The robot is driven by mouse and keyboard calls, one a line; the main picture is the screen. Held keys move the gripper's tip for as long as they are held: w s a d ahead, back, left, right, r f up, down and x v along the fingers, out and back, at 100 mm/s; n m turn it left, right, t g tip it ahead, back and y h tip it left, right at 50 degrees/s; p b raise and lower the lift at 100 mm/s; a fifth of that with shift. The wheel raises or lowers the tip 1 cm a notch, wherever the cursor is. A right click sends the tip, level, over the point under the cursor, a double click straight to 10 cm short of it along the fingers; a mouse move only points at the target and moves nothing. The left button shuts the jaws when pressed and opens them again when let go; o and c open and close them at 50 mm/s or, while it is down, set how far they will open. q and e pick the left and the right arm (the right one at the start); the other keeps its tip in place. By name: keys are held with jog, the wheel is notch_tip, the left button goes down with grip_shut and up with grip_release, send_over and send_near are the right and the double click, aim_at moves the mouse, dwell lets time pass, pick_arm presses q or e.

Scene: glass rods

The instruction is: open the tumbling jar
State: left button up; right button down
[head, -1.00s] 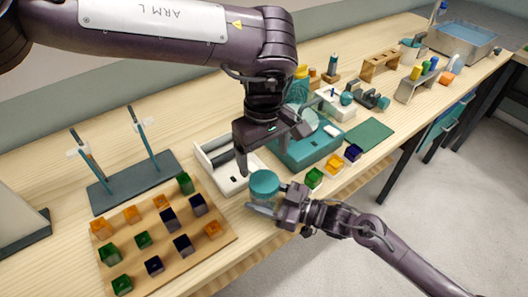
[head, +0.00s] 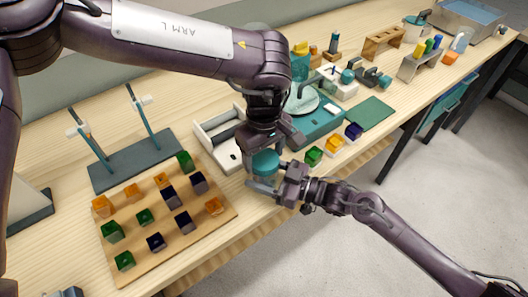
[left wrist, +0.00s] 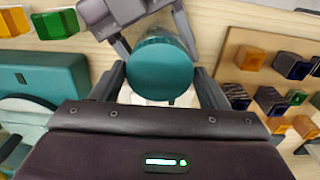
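The tumbling jar has a round teal lid (head: 265,162) and a clear body (head: 262,183). It stands upright near the table's front edge. My right gripper (head: 272,186) comes in from the right and is shut on the jar's body, below the lid. My left gripper (head: 268,152) points down over the jar, with its fingers on either side of the lid. In the left wrist view the lid (left wrist: 160,72) lies between the left fingertips (left wrist: 161,85), which look open, with narrow gaps. Whether either finger touches the lid is hard to tell.
A wooden board (head: 228,222) with several coloured blocks lies left of the jar. A white tray (head: 222,150) stands just behind it. A teal machine (head: 318,122) and loose green, orange and dark blocks stand to the right. A dark stand with rods (head: 130,165) is further left.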

pick_arm(q)
jog(key=c, duration=0.7)
jog(key=n, duration=0.7)
jog(key=shift+n, duration=0.3)
jog(key=n, duration=1.9)
jog(key=shift+r, duration=0.1)
jog(key=n, duration=0.4)
jog(key=shift+n, duration=0.3)
jog(key=n, duration=0.4)
jog(key=shift+d+n, duration=0.1)
jog(key=shift+n, duration=0.3)
